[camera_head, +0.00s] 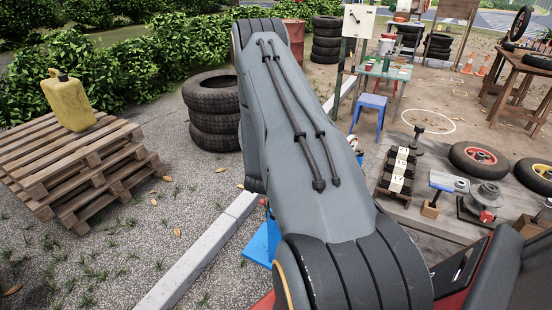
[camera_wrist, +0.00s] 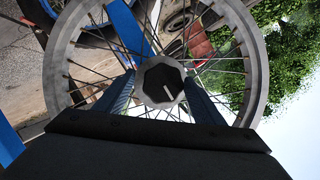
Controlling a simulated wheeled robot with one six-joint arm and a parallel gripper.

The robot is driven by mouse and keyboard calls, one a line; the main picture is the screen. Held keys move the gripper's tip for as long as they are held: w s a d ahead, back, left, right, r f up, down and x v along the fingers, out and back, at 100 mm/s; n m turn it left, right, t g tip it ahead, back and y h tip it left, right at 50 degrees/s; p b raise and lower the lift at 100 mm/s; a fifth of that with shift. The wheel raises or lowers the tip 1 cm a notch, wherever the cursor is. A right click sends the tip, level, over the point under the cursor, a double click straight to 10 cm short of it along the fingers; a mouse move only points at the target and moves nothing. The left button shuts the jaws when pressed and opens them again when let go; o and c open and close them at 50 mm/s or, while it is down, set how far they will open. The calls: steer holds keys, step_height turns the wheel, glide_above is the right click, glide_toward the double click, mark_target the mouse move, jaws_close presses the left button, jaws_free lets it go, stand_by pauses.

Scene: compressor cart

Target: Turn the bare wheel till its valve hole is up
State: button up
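The bare wheel (camera_wrist: 255,62) fills the wrist view as a grey, tyreless rim with thin spokes. Its hub (camera_wrist: 163,82) is a pale faceted disc with a dark centre and a short white mark. My gripper (camera_wrist: 160,80) comes from below, its two blue-grey fingers spread apart either side of the hub; I cannot tell whether they touch it. I cannot make out the valve hole, and my gripper hides the rim's lower part. A blue stand (camera_wrist: 125,32) shows behind the spokes. In the head view my arm hides the wheel; part of a blue stand (camera_head: 262,243) shows.
Stacked tyres (camera_head: 213,112) and wooden pallets (camera_head: 75,175) with a yellow can (camera_head: 68,102) are at left. A kerb (camera_head: 200,255) crosses the ground. At right are a blue stool (camera_head: 369,103), a numbered rack (camera_head: 398,172) and tyred wheels (camera_head: 478,159).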

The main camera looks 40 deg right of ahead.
steer(key=shift+w, duration=0.1)
steer(key=b+v, duration=0.2)
steer(key=v, duration=0.6)
stand_by(0.6)
